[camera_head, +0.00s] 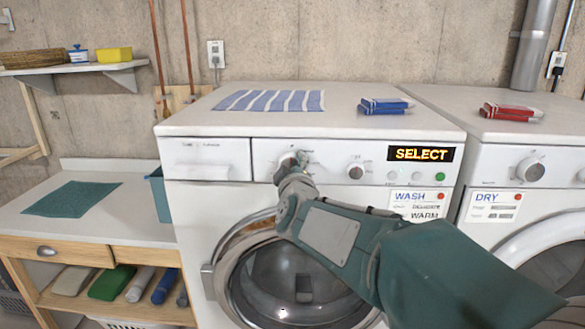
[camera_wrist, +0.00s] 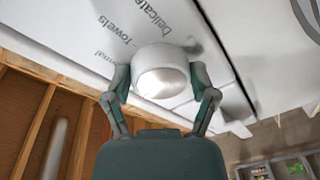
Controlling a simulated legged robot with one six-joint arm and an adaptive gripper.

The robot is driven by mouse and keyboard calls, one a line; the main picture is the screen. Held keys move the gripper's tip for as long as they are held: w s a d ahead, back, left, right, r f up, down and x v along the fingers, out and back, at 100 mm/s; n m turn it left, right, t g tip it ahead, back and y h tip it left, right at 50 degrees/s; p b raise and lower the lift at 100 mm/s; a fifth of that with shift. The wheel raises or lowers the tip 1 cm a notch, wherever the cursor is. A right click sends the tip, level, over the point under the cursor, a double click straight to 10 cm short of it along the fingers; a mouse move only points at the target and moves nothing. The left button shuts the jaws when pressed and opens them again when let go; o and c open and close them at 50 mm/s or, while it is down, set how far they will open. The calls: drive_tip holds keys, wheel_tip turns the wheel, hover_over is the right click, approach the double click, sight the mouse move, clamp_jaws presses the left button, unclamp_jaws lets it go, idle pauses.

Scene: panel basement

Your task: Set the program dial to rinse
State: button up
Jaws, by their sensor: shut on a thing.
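The white washer (camera_head: 232,190) faces me in the head view. Its program dial (camera_head: 287,158) is the left of two round knobs, mostly covered by my gripper (camera_head: 289,169). In the wrist view the white dial (camera_wrist: 161,74) sits between the two fingers of my gripper (camera_wrist: 160,79), which is shut on it. Panel words "Delicate", "Towels" and part of "Normal" show around it in the wrist view. The dial's pointer is not visible, so I cannot tell its setting. The display (camera_head: 422,154) reads SELECT.
The second knob (camera_head: 356,170) is right of the program dial, with small buttons (camera_head: 425,177) beyond. A WASH card (camera_head: 410,204) hangs below. A dryer (camera_head: 525,165) stands at right. A counter (camera_head: 105,228) with a green cloth stands at left.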

drive_tip(key=m, duration=0.5)
drive_tip(key=shift+a+m+t, duration=0.15)
drive_tip(key=shift+m+t, duration=0.15)
drive_tip(key=shift+t, duration=0.1)
drive_tip(key=m, duration=0.6)
drive_tip(key=shift+t+h, duration=0.3)
drive_tip(key=shift+h, duration=0.1)
drive_tip(key=m+h, duration=0.1)
drive_tip(key=m, duration=0.5)
drive_tip(key=shift+a, duration=0.15)
drive_tip(key=m+h, duration=0.1)
drive_tip(key=m, duration=0.5)
drive_tip(key=shift+h, duration=0.4)
drive_tip(key=m, duration=0.6)
drive_tip(key=shift+a+f+m+h, duration=0.1)
drive_tip(key=shift+m+h, duration=0.2)
drive_tip(key=shift+h, duration=0.1)
drive_tip(key=m+g, duration=0.1)
drive_tip(key=m, duration=0.4)
drive_tip(key=shift+m+h, duration=0.3)
drive_tip(key=shift+m, duration=0.1)
drive_tip(key=m+g, duration=0.1)
drive_tip(key=m, duration=0.4)
drive_tip(key=shift+f, duration=0.15)
drive_tip(key=m, duration=0.5)
drive_tip(key=shift+m+g+y, duration=0.4)
